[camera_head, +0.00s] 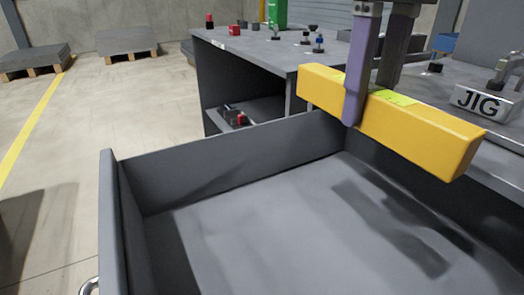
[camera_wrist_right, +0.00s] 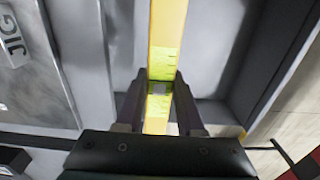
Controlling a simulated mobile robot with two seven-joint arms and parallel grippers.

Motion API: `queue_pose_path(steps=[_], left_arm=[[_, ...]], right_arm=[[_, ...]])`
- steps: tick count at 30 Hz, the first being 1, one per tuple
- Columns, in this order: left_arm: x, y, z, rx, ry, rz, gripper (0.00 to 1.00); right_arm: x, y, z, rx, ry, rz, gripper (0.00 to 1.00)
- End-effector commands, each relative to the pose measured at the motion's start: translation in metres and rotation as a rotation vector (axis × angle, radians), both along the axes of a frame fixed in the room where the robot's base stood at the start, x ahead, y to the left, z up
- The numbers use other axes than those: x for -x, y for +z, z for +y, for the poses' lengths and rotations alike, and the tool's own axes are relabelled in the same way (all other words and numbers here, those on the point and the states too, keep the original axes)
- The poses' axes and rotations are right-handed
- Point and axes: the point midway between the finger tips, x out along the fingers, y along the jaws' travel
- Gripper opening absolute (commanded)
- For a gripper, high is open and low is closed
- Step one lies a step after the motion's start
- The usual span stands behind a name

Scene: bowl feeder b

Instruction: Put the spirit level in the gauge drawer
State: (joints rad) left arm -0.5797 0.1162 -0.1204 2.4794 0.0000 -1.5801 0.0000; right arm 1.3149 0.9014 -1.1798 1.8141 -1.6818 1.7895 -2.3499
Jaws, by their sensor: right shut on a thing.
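The spirit level is a long yellow bar (camera_head: 418,134) with a green vial part. It hangs near level above the right side of an open grey drawer (camera_head: 215,166), which looks empty inside apart from shadows. My right gripper (camera_head: 358,108) is shut on the spirit level around its middle. In the right wrist view the level (camera_wrist_right: 166,28) runs between the two fingers (camera_wrist_right: 160,88), with the drawer floor (camera_wrist_right: 207,42) below it. My left gripper is not in view.
A grey bench (camera_head: 262,54) behind the drawer holds small parts and a green container (camera_head: 277,12). A block marked JIG (camera_head: 480,101) stands at right, close to the level's end. Pallets (camera_head: 127,44) lie on the far floor.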

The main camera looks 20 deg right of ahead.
Motion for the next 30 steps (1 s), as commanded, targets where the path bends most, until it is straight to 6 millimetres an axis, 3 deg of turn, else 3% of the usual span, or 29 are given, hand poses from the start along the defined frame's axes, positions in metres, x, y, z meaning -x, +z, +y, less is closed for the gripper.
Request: queue_pose_path(steps=[6, 12, 30], left_arm=[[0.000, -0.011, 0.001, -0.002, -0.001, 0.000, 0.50], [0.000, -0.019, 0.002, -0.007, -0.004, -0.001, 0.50], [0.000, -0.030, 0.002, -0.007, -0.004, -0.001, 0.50]], right_arm=[[0.002, -0.067, 0.000, 0.001, 0.000, 0.008, 0.00], [0.001, -0.118, 0.000, 0.000, 0.000, 0.004, 0.00], [0.000, -0.183, 0.000, 0.000, 0.001, 0.000, 0.00]])
